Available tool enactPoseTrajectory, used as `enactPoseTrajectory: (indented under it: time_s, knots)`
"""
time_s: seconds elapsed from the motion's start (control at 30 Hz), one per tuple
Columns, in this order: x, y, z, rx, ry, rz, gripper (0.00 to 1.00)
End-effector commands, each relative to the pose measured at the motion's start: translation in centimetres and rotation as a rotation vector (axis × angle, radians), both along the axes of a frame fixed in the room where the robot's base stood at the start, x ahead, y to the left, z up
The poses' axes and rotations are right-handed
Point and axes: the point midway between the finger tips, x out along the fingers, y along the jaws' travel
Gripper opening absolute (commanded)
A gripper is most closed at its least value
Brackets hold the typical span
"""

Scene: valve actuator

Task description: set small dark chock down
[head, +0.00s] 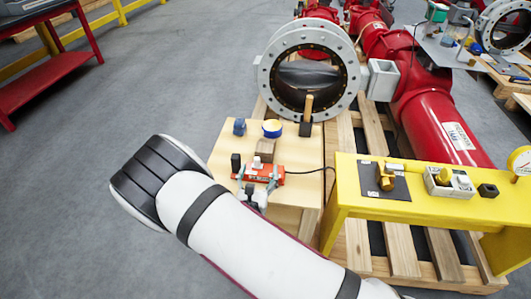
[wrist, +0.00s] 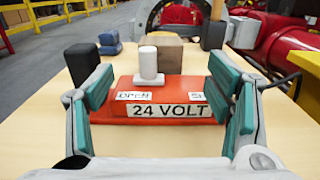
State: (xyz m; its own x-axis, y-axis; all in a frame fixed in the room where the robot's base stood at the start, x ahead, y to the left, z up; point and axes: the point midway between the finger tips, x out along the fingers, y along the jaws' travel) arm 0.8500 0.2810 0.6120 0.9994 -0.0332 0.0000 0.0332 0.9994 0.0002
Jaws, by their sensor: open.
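A small dark block (head: 236,162), which may be the chock, stands upright on the wooden table top, left of the red control box (head: 270,176). It also shows in the wrist view (wrist: 84,62), just beyond my left finger, which covers its lower part. My gripper (wrist: 162,80) is open and empty. Its teal-padded fingers are spread on either side of the red box, which is marked 24 VOLT and bears a white knob (wrist: 148,62). In the head view my gripper (head: 257,184) is partly hidden by my arm. Another small black block (head: 488,190) sits on the yellow bench.
A brown block (head: 265,149), a blue item (head: 239,127), a tape roll (head: 272,129) and a dark block with a wooden handle (head: 305,127) stand farther back. The yellow bench (head: 345,190) is at right. The table's left front is bare.

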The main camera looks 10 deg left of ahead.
Motion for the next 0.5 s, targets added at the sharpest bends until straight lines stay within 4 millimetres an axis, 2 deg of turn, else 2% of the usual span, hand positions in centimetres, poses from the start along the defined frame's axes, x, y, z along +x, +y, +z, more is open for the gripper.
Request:
enactPoseTrajectory:
  time_s: [0.1, 0.2, 0.5]
  knots:
    - [2.1, -0.1, -0.1, 0.001, -0.001, -0.002, 0.73]
    - [3.1, -0.1, -0.1, 0.000, 0.000, -0.001, 0.73]
    - [4.9, -0.3, 0.0, 0.001, -0.002, -0.002, 0.73]
